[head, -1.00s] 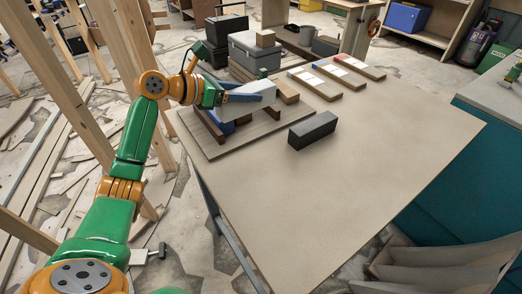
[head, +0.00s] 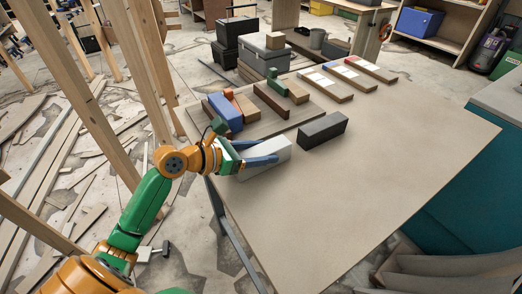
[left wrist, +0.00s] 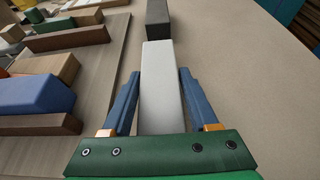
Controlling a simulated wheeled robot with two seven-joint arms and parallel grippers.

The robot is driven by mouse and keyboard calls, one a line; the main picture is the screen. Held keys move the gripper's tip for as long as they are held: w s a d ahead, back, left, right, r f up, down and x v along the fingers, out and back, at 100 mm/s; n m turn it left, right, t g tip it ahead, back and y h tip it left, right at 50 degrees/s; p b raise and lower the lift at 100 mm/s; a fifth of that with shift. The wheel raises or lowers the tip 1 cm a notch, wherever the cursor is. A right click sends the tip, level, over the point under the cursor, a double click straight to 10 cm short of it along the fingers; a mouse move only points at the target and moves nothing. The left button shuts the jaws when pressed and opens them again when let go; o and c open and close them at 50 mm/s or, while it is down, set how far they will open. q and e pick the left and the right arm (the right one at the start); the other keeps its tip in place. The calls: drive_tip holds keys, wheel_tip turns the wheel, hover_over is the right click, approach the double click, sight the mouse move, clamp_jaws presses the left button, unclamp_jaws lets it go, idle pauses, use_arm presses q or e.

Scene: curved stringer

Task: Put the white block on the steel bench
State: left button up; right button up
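The white block (head: 265,158) is at the left edge of the large tan table (head: 350,190), just in front of the wooden board. My left gripper (head: 262,160) has its blue fingers along the block's two long sides. In the left wrist view the white block (left wrist: 160,90) lies between the fingertips, which appear to touch it. I cannot tell whether the block rests on the table or is slightly above it. A teal bench with a grey top (head: 500,95) stands at the right; I cannot tell if it is steel. My right gripper is not in view.
The wooden board (head: 190,117) carries several blocks, including a blue one (head: 225,112). A dark grey block (head: 322,130) lies close beyond the white block. Flat pieces with white labels (head: 350,78) lie at the table's back. The table's middle and front are clear.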

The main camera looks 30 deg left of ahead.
use_arm(q)
drive_tip(key=shift+o, duration=1.4)
drive_tip(key=v, duration=1.2)
drive_tip(key=shift+r, duration=0.15)
